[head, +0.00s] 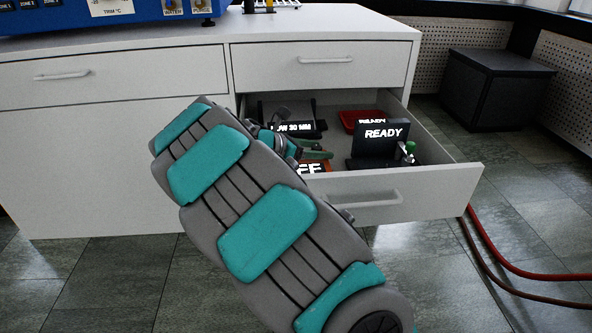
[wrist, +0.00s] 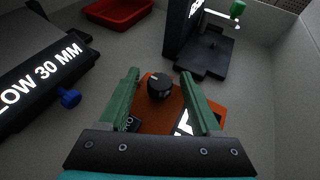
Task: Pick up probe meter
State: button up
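An orange device with a round black knob, which looks like the probe meter (wrist: 152,117), lies on the open drawer's floor in the wrist view. Its lit display is partly hidden by the right finger. In the head view the orange device (head: 325,166) shows only in part behind my arm and the drawer front. My gripper (wrist: 160,75) is open, with its two green fingers over the left and right of the device and the knob between them. I cannot tell whether they touch it. In the head view my gripper is mostly hidden by my arm.
The drawer (head: 455,177) also holds a black "LOW 30 MM" device (wrist: 45,80) at left, a red tray (wrist: 118,12) and a black "READY" device (wrist: 205,55) with a green-topped part. Drawer walls enclose them. Red hoses (head: 520,272) lie on the floor at right.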

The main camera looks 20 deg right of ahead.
grip_shut()
dwell(1.2)
